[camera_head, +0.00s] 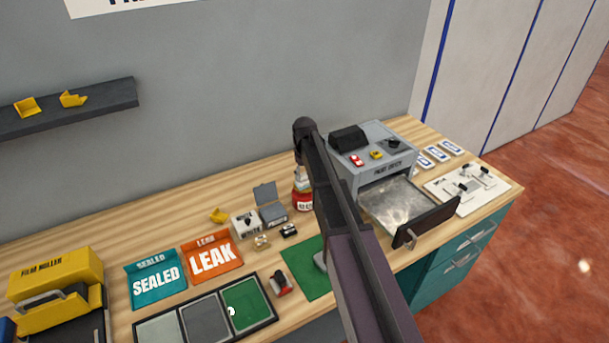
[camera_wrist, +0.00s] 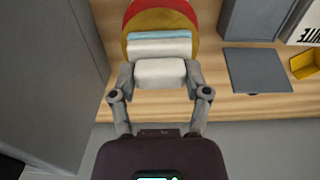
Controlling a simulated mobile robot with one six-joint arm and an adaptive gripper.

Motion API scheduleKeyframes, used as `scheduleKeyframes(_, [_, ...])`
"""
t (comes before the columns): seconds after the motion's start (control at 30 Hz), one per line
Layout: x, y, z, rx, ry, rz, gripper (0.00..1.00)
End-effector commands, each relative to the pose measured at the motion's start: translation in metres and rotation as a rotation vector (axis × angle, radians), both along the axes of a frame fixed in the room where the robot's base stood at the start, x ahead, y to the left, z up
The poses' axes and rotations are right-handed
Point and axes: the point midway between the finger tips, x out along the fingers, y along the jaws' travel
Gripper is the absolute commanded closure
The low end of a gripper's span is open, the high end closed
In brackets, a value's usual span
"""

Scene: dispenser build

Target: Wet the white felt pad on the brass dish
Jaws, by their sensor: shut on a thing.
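A small brass-coloured thing with a pale top (camera_head: 262,242) sits on the bench in the head view. It looks like the brass dish with the felt pad, but it is too small to be sure. A red bottle with a white upper part (camera_head: 303,200) stands at the back of the bench. In the wrist view, the bottle (camera_wrist: 160,18) shows red and yellow behind a white block with a pale blue band. My gripper (camera_wrist: 160,73) is shut on this white upper part, one finger on each side. In the head view my arm hides most of the gripper.
A grey machine (camera_head: 375,150) with its drawer (camera_head: 400,205) pulled out stands right of the bottle. An open grey box (camera_head: 272,213) and a small white box (camera_head: 245,224) stand left of it.

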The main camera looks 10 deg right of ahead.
Motion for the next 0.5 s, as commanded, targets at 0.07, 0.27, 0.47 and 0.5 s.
scheduleKeyframes(0.07, [0.000,0.000,0.005,0.000,0.000,0.000,0.82])
scheduleKeyframes(0.27, [0.000,0.000,0.016,0.000,0.000,0.000,0.82])
scheduleKeyframes(0.47, [0.000,0.000,0.028,0.000,0.000,0.000,0.82])
scheduleKeyframes(0.5, [0.000,0.000,0.030,0.000,0.000,0.000,0.82])
